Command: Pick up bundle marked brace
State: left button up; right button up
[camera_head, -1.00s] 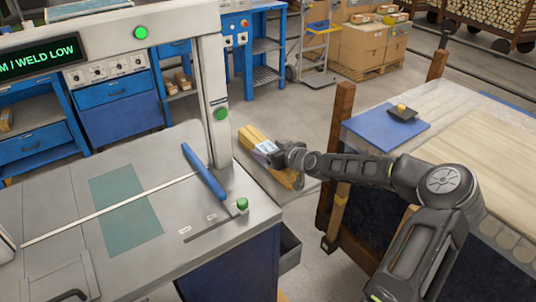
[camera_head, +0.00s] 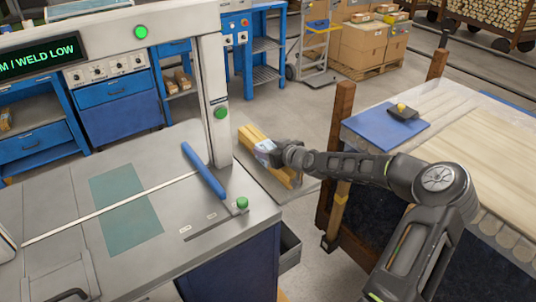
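A bundle of yellow wood strips (camera_head: 252,136) lies on a grey shelf beyond the right side of the machine. A pale band or label shows around its middle. Its lower end shows past my gripper. No marking can be read on it from here. My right gripper (camera_head: 268,151) is at the middle of the bundle, with my arm reaching in from the right. The fingertips are too small and covered to show whether they are open or closed on it. My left gripper is not in view.
The grey machine table (camera_head: 60,210) with a blue lever (camera_head: 203,171) and an upright post (camera_head: 213,90) stands left of the bundle. A wooden post (camera_head: 338,125) and a bench with a blue mat (camera_head: 375,133) stand to the right, near my arm.

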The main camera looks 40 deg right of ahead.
aim_at(268, 147)
grip_shut()
dwell(0.4)
jog(key=shift+r, duration=0.2)
notch_tip(268, 147, up, 10)
jog(key=shift+f, duration=0.1)
dwell(0.5)
dwell(0.5)
